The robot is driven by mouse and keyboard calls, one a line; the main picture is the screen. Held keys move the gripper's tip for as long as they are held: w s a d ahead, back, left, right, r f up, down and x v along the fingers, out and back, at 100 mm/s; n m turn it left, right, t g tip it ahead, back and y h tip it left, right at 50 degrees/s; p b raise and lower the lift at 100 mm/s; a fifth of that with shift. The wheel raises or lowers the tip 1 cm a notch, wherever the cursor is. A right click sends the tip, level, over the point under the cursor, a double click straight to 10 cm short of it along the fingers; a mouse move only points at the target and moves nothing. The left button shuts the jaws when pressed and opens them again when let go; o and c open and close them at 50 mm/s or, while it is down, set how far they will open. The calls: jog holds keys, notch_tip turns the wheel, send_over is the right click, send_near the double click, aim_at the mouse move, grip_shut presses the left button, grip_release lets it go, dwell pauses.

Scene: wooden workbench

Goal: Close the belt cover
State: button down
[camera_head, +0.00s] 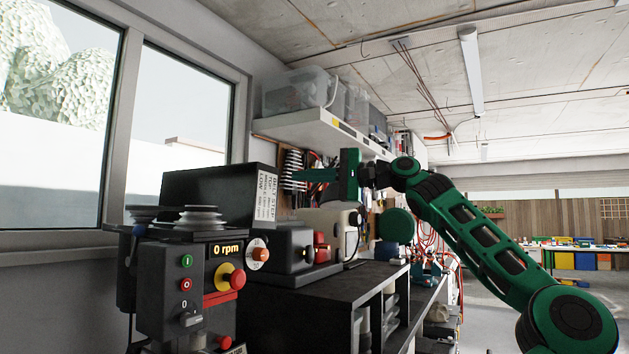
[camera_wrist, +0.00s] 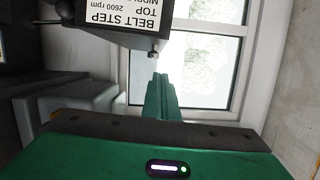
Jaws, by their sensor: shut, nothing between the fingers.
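The belt cover (camera_head: 215,192) is a dark box with a white "BELT STEP" label, raised above the grey stepped pulleys (camera_head: 200,217) in the head view. The pulleys are exposed below it. In the wrist view, the cover (camera_wrist: 100,35) is at the top left, with its label upside down and a small round knob (camera_wrist: 153,52) at its corner. My gripper (camera_head: 298,175) points left, to the right of the cover's labelled end. In the wrist view, its green fingers (camera_wrist: 160,78) are together and empty, just short of the knob. I see no clear contact.
A control panel (camera_head: 190,285) with buttons and a "0 rpm" display stands at the front left. Windows (camera_head: 65,130) are behind the cover. A shelf with clear bins (camera_head: 297,90) hangs above my gripper. A black bench unit (camera_head: 340,300) stands below.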

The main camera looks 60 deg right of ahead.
jog(key=shift+w+a+r, duration=0.1)
jog(key=shift+w+a, duration=0.2)
jog(key=shift+a, duration=0.5)
jog(key=shift+w+a, duration=0.3)
jog(key=shift+a, duration=0.55)
jog(key=shift+w+a+r, duration=0.1)
jog(key=shift+w+a, duration=0.2)
jog(key=shift+a, duration=0.5)
